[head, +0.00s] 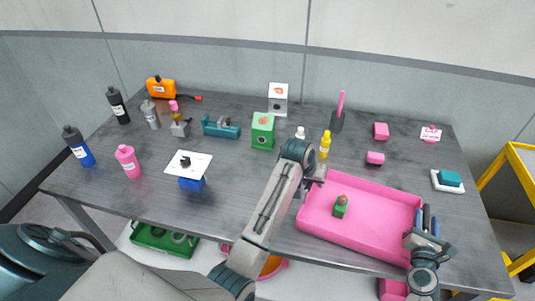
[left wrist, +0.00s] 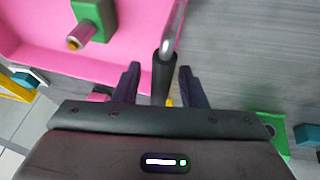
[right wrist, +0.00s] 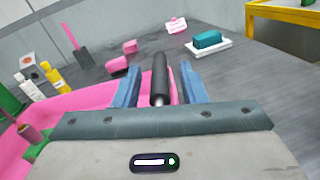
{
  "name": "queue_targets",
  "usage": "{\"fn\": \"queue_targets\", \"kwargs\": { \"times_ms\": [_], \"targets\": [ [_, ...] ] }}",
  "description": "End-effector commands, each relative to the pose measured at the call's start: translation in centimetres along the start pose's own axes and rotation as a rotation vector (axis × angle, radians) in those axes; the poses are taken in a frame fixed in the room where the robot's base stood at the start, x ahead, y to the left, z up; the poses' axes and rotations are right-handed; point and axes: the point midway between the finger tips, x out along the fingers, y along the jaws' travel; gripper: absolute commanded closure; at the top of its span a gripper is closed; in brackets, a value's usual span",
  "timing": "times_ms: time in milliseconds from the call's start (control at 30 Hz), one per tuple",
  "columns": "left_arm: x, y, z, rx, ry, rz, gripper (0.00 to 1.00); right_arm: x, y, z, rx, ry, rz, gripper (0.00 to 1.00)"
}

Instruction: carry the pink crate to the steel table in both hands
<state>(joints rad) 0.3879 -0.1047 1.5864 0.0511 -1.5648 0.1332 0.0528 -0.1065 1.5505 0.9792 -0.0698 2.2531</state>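The pink crate (head: 365,230) sits on the right part of the dark grey table (head: 245,165), with a small green block with a round-ended part (head: 340,206) inside it. My left gripper (head: 316,174) is at the crate's left end. In the left wrist view its open fingers (left wrist: 160,85) straddle a black-gripped handle, with gaps showing. My right gripper (head: 427,226) is at the crate's right end. In the right wrist view its open fingers (right wrist: 159,85) stand either side of another black handle, also with gaps. I cannot tell whether the grey table is the steel table.
A yellow bottle (head: 325,144), a pink block (head: 375,158) and a teal block on a white tray (head: 449,181) stand near the crate. Bottles and tools fill the table's left and back. A yellow-framed stand (head: 508,190) is at the right.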

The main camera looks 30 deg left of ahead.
Motion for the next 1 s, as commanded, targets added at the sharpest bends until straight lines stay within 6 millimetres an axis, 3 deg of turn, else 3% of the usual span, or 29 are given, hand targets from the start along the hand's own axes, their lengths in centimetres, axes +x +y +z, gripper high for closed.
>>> {"fn": "queue_targets", "kwargs": {
  "times_ms": [300, 500, 767, 1000],
  "targets": [
    [-6.8, -0.1, -0.1, 0.001, 0.005, -0.001, 0.62, 0.0, 0.0, 0.0, 0.0, 0.0, 0.0, 0.62],
    [-9.7, -0.1, 0.0, 0.0, 0.002, -0.002, 0.62, 0.0, 0.0, 0.0, 0.0, 0.0, 0.0, 0.62],
    [-10.7, -0.1, 0.0, 0.0, 0.0, -0.001, 0.62, -1.2, 0.0, -0.1, 0.0, 0.001, 0.0, 0.62],
    [-10.6, -0.1, 0.0, 0.0, 0.0, -0.001, 0.62, -6.1, 0.0, -0.1, 0.002, 0.002, -0.001, 0.62]
  ]
}}
